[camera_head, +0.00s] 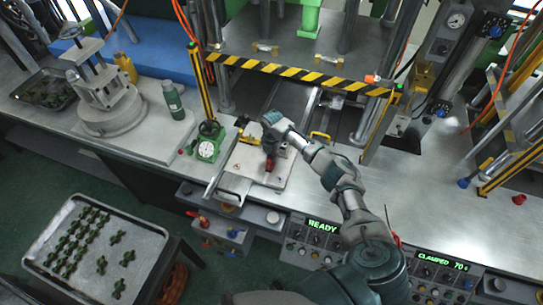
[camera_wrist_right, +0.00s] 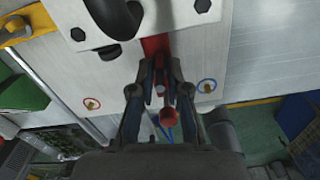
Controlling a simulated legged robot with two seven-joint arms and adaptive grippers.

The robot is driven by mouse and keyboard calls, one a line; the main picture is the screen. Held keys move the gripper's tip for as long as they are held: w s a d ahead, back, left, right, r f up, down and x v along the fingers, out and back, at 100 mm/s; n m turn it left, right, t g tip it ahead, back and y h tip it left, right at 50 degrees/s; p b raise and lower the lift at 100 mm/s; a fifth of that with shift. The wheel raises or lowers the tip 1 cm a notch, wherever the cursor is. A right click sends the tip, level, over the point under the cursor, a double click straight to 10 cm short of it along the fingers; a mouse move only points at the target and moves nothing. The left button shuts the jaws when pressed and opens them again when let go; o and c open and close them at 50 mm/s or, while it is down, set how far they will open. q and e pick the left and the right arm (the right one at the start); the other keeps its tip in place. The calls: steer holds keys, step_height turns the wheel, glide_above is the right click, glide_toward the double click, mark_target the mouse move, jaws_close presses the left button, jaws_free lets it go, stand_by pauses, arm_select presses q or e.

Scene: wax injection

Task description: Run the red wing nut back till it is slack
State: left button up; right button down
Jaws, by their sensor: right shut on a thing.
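The red wing nut (camera_head: 270,165) is a small red piece on the pale metal mould plate (camera_head: 248,164) at the middle of the bench. In the right wrist view, red shows beyond and between my fingers (camera_wrist_right: 152,46), with a darker red round end (camera_wrist_right: 170,117) nearer the wrist. My right gripper (camera_head: 270,153) reaches down over the plate from the front right. In the wrist view its fingers (camera_wrist_right: 160,78) are closed on the red wing nut, beside a short silver stud. The fingers hide part of the nut, so its thread is not visible. My left gripper is not in view.
A yellow-black striped bar (camera_head: 300,75) crosses the press behind the plate. A dial gauge (camera_head: 206,150) and green bottle (camera_head: 173,100) stand left of it. A tray of green pieces (camera_head: 135,275) is at lower left. The bench right of my arm is mostly clear.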

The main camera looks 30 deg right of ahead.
steer(key=n+b, duration=0.1)
steer(key=n, duration=0.5)
steer(key=shift+d+r, duration=0.1)
steer(key=n+b, duration=0.1)
steer(key=n, duration=0.5)
stand_by(0.4)
steer(key=c, duration=1.4)
jaws_free()
steer(key=shift+w, duration=0.1)
steer(key=shift+r, duration=0.15)
step_height(320, 180, up, 11)
steer(key=shift+w+r, duration=0.1)
steer(key=shift+r, duration=0.05)
